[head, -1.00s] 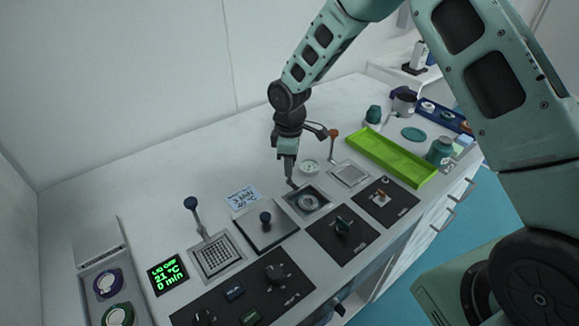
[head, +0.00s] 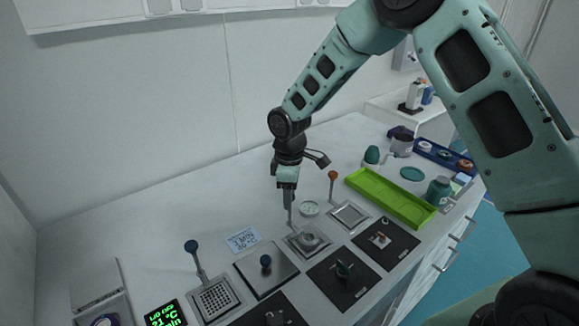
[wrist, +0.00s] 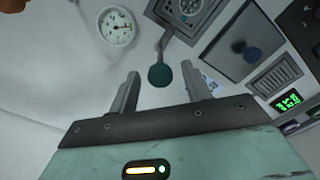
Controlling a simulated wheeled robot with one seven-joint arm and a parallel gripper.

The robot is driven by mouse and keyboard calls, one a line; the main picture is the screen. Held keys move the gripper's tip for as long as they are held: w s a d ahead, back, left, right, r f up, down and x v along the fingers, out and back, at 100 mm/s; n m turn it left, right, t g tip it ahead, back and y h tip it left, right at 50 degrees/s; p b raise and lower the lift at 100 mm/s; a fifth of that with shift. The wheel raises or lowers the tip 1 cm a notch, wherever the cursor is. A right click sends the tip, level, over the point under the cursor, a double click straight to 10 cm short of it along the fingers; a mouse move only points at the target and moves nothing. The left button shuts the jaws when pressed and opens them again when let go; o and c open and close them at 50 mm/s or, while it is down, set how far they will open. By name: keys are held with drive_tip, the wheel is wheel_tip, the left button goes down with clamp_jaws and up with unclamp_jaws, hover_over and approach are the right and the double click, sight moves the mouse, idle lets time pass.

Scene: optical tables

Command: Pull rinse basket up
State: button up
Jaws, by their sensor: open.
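My gripper (head: 288,222) points down at the middle square well (head: 318,247), which holds a round part. In the wrist view the well, with its perforated basket (wrist: 190,6), is at the top edge. A thin stalk runs from it to a dark teal round knob (wrist: 160,76), which appears between my two open fingers (wrist: 163,90). The fingers look apart from the knob, with a gap on both sides. In the head view my gripper hides most of this handle. Nothing marks which basket is the rinse basket.
To the left are a perforated basket (head: 214,298) with a blue knob (head: 190,247) and a lid (head: 262,282) with a knob. To the right is a well (head: 350,215) with an orange-knobbed handle (head: 333,175). A round gauge (head: 309,208) and green tray (head: 385,195) are nearby.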

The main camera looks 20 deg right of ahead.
wheel_tip(320, 180, up, 16)
drive_tip(key=b, duration=0.2)
drive_tip(key=shift+r, duration=0.2)
drive_tip(key=s+a+m, duration=0.1)
drive_tip(key=s+a, duration=0.3)
drive_tip(key=s, duration=0.4)
drive_tip(key=s+a+m, duration=0.1)
drive_tip(key=s+a, duration=0.3)
drive_tip(key=s, duration=0.4)
drive_tip(key=s+d+f+m, duration=0.1)
drive_tip(key=s, duration=0.7)
drive_tip(key=s+f+m, duration=0.2)
drive_tip(key=s, duration=0.7)
drive_tip(key=shift+s+d+f+y, duration=0.25)
drive_tip(key=shift+d+f+y, duration=0.05)
drive_tip(key=shift+d, duration=0.1)
